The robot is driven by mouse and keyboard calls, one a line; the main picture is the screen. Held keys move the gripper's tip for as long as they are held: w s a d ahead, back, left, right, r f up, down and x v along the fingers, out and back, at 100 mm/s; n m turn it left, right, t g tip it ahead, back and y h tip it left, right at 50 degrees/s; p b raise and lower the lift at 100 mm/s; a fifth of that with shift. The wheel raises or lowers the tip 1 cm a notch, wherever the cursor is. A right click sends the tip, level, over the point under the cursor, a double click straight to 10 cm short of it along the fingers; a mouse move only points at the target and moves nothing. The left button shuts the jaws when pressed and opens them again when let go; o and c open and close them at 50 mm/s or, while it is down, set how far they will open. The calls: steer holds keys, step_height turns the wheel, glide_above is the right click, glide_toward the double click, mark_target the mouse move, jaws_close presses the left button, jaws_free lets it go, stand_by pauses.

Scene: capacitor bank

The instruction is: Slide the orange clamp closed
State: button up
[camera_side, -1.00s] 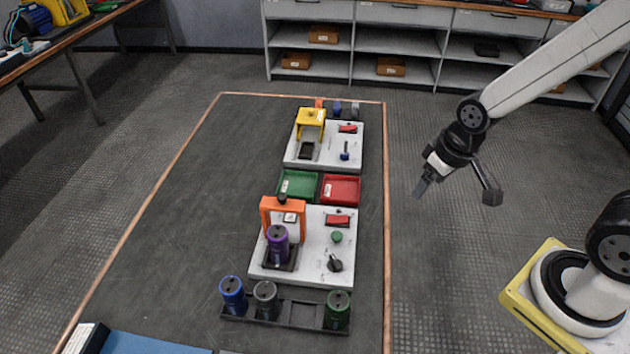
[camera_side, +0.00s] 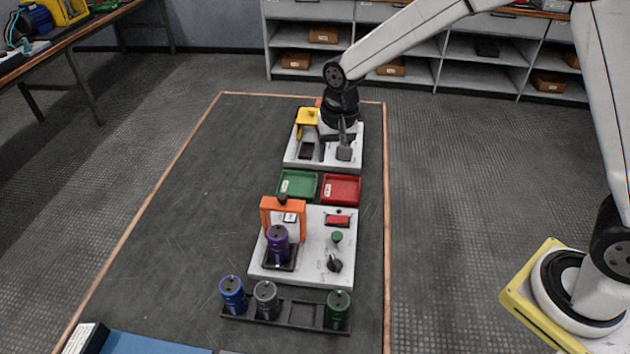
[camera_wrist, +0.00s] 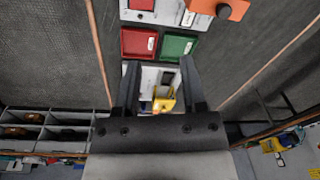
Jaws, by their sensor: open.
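The orange clamp (camera_side: 283,218) is an arch-shaped frame with a dark knob on top, on the near white panel (camera_side: 316,262) in the side view. A purple capacitor (camera_side: 278,245) stands in a dark socket just in front of the arch. Part of the orange clamp (camera_wrist: 232,8) also shows at the top of the wrist view. My gripper (camera_side: 338,146) is over the far white panel (camera_side: 298,162), beyond the trays and away from the orange clamp. In the wrist view its two fingers (camera_wrist: 159,80) are apart with nothing held between them.
A yellow clamp (camera_side: 306,118) stands on the far panel, left of my gripper. A green tray (camera_side: 297,185) and a red tray (camera_side: 341,189) lie between the panels. A black rack (camera_side: 296,308) at the front holds blue, grey and green capacitors. The left of the mat is clear.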

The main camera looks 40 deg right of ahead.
mark_target(282, 196)
steer(key=w+a+f+m+g, duration=0.1)
steer(key=w+a+f+m, duration=0.2)
steer(key=w+a, duration=0.4)
steer(key=shift+a+m, duration=0.3)
steer(key=shift+a, duration=0.55)
steer(key=shift+f, duration=0.2)
steer(key=shift+f, duration=4.25)
jaws_close()
